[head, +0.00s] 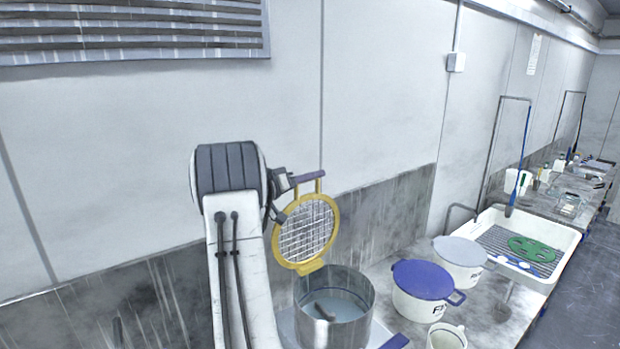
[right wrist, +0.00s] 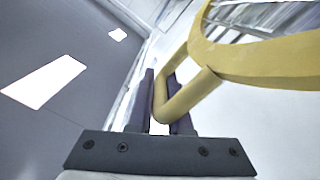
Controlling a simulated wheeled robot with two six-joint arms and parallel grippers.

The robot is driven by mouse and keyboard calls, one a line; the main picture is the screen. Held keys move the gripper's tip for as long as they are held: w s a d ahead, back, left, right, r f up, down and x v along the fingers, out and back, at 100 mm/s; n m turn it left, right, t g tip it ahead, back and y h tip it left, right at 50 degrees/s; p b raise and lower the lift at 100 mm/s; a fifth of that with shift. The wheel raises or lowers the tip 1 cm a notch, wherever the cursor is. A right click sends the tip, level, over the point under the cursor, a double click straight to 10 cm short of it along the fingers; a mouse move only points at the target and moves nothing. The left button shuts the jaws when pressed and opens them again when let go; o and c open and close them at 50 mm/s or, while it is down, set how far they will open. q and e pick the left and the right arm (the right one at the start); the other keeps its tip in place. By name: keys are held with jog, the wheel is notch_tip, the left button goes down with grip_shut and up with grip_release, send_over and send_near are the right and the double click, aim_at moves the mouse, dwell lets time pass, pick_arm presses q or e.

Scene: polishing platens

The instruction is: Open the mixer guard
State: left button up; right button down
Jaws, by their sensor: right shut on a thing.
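The mixer guard (head: 306,230) is a round yellow ring filled with wire mesh. In the head view it stands tilted up, nearly upright, at the far side of the metal mixer bowl (head: 352,290). The bowl's top is uncovered, and a dark paddle-like piece (head: 325,312) shows inside it. My right gripper (head: 308,177) is at the guard's upper edge, shut on its yellow handle. In the right wrist view the handle (right wrist: 180,98) passes between the purple fingers, with the yellow ring (right wrist: 260,62) above right. My left gripper is not in view.
A pot with a blue lid (head: 422,278) and a pot with a grey lid (head: 460,250) stand right of the bowl. A white pitcher (head: 446,338) is at the front. A white sink tray (head: 560,235) lies farther right. The wall (head: 380,100) rises close behind the guard.

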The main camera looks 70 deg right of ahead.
jog(key=shift+f, duration=0.35)
jog(key=c, duration=0.8)
grip_release()
jog(key=shift+c, duration=0.2)
jog(key=shift+r, duration=0.1)
jog(key=shift+w, duration=0.15)
jog(key=shift+w+a+b, duration=0.2)
jog(key=shift+a+b, duration=0.1)
jog(key=shift+b, duration=0.05)
jog(key=shift+b+v, duration=2.45)
jog(key=shift+v, duration=2.35)
